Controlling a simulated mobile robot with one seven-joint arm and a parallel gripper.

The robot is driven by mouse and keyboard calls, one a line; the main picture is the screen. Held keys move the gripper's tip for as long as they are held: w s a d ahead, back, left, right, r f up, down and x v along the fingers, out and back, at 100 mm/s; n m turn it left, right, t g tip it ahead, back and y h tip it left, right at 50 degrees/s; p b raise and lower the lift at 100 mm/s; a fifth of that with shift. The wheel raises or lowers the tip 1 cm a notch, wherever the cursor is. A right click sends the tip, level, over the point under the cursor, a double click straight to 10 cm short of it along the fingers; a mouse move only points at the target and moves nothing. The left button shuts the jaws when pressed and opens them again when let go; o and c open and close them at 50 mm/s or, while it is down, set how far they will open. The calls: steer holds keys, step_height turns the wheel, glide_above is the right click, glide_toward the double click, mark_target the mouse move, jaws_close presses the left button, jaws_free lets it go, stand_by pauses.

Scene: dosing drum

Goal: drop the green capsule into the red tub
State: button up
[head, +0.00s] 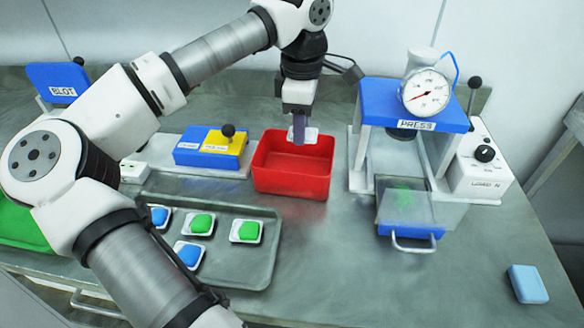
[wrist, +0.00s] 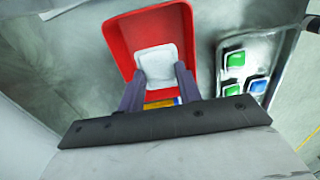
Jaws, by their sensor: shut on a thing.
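My gripper (head: 300,140) points down over the red tub (head: 262,182) and is shut on a white, square-edged capsule (head: 312,133). In the wrist view the capsule (wrist: 157,65) sits between the fingertips (wrist: 159,78), with the tub (wrist: 120,50) around and beneath it in the picture. Only white shows on the held capsule; no green face is visible, so I cannot tell its colour. Two green capsules (head: 201,223) (head: 246,231) in white cups lie on the grey tray. Some green also shows faintly inside the press drawer (head: 405,196).
The grey tray (head: 262,272) also holds blue capsules (head: 188,254). A blue and yellow box with a black knob (head: 222,145) stands left of the tub. The press (head: 415,115) with its gauge stands right. A light blue block (head: 527,283) lies at the right edge.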

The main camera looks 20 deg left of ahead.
step_height(320, 180, down, 4)
steer(key=shift+f+b, duration=0.15)
steer(key=shift+b, duration=1.05)
steer(key=o, duration=1)
step_height(320, 180, up, 14)
steer(key=shift+f, duration=0.1)
